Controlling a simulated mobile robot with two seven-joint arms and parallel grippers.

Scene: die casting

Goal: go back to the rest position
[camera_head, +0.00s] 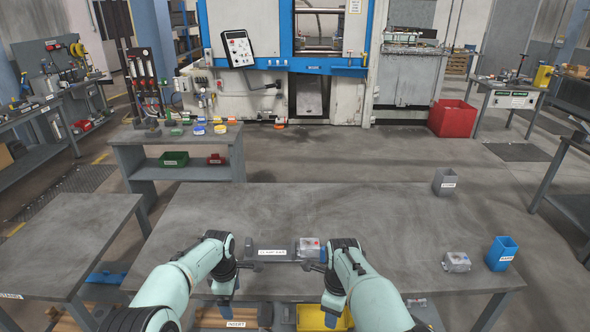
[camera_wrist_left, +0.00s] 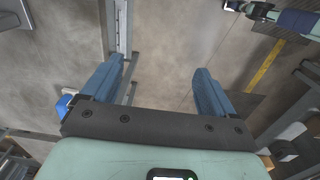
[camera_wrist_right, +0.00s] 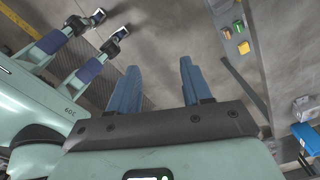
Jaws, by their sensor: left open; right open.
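My left gripper (camera_wrist_left: 160,66) is open, with its two blue fingers apart and nothing between them in the left wrist view. In the head view my left arm reaches over the front of the grey table (camera_head: 390,215), its hand pointing down near the front edge. My right gripper (camera_wrist_right: 160,66) is open and empty in the right wrist view, its fingers closer together than the left ones. In the head view it hangs near the front edge too, right of the left one. The fingertips are partly hidden there.
A labelled dark fixture (camera_head: 272,253) and a metal part with red on it (camera_head: 310,244) lie between my arms. To the right are another metal part (camera_head: 457,262), a blue bin (camera_head: 502,254) and a grey bin (camera_head: 445,183). A yellow bin (camera_head: 312,319) is below. The table's middle is clear.

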